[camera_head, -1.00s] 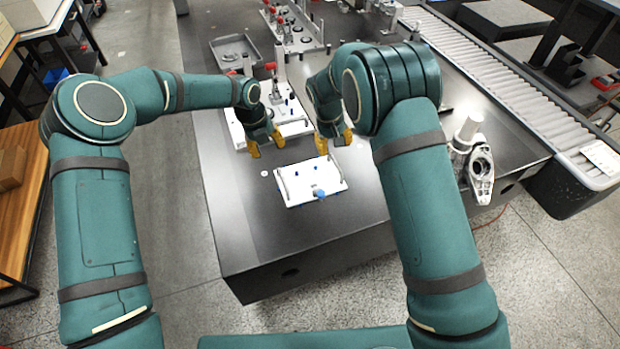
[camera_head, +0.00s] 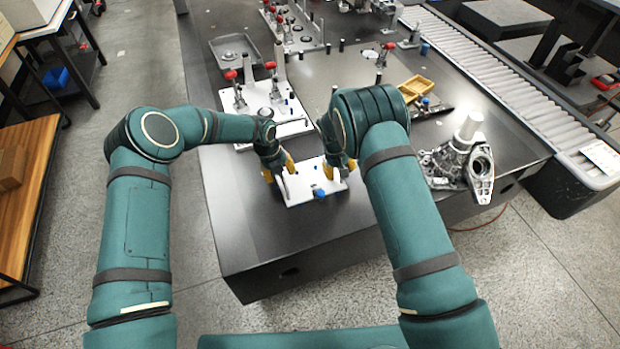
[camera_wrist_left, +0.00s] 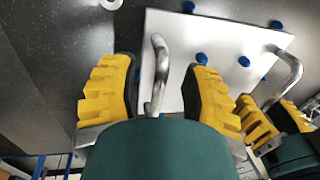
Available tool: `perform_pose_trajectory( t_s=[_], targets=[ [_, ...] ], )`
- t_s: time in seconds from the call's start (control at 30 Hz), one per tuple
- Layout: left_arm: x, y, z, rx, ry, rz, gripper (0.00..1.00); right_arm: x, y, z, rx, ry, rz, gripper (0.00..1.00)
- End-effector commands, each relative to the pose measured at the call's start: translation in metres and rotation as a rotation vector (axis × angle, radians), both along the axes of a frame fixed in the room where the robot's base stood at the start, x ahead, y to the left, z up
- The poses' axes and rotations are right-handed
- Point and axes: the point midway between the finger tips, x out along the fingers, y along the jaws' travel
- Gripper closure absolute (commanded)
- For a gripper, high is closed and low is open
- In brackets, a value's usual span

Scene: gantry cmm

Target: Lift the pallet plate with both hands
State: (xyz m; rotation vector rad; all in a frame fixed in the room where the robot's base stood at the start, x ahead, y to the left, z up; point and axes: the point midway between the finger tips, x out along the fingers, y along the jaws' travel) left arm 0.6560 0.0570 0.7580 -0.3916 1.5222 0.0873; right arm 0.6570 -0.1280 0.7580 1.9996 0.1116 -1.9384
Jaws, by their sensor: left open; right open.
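The pallet plate (camera_head: 306,198) is a white plate with blue pegs and a metal handle at each side. It lies on the dark table near its front edge. My left gripper (camera_head: 279,178) is open at the plate's left side; in the left wrist view its yellow fingers (camera_wrist_left: 155,95) stand on either side of the left handle (camera_wrist_left: 159,65), apart from it. My right gripper (camera_head: 337,173) is open at the plate's right side; its yellow fingers also show in the left wrist view (camera_wrist_left: 275,120), near the right handle (camera_wrist_left: 291,68). Exact contact there cannot be told.
Behind the plate stands a white fixture plate (camera_head: 290,128) with red-knobbed clamps. To the right are a metal casting (camera_head: 462,165) and a yellow tray (camera_head: 416,87). A roller conveyor (camera_head: 520,100) runs along the right. The table's front left is clear.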

Motion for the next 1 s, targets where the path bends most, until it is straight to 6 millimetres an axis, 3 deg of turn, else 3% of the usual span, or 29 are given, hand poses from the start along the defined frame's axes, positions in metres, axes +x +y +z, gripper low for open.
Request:
perform_pose_trajectory(
  t_s=[0.27, 0.4, 1.0],
  targets=[
    [0.0002, 0.0001, -0.0003, 0.000, 0.000, 0.000, 0.51, 0.0000, 0.0000, -0.0005, 0.000, 0.000, 0.000, 0.51],
    [0.0002, 0.0001, -0.0002, 0.000, 0.000, 0.000, 1.00, 0.0000, 0.0000, -0.0004, 0.000, 0.000, 0.000, 1.00],
    [0.0010, 0.0000, 0.0061, 0.000, -0.002, 0.000, 1.00, 0.0007, 0.0001, 0.0057, 0.000, -0.002, 0.001, 1.00]
  ],
)
